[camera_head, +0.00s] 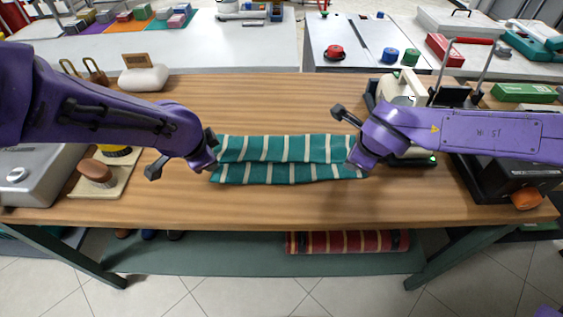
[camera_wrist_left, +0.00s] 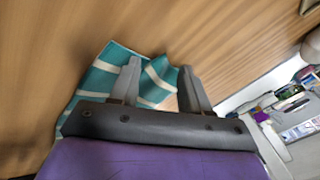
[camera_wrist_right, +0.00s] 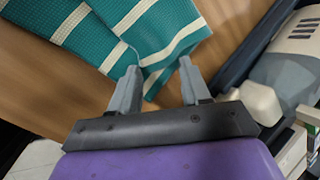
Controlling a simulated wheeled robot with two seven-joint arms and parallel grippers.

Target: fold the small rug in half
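The small rug (camera_head: 285,158) is teal with cream stripes and lies on the wooden table in front of me. A crease or edge runs along its length, with one layer lying over part of another. My left gripper (camera_head: 182,160) is at the rug's left end; in the left wrist view its fingers (camera_wrist_left: 158,85) are apart, with the rug (camera_wrist_left: 100,75) beneath and beside them. My right gripper (camera_head: 347,135) is at the rug's right end; in the right wrist view its fingers (camera_wrist_right: 158,85) are apart over the rug's corner (camera_wrist_right: 150,40). Neither visibly grips cloth.
On the right stand a cream and black device (camera_head: 400,90) and a black machine. A rolled red striped rug (camera_head: 345,242) lies on the shelf below.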

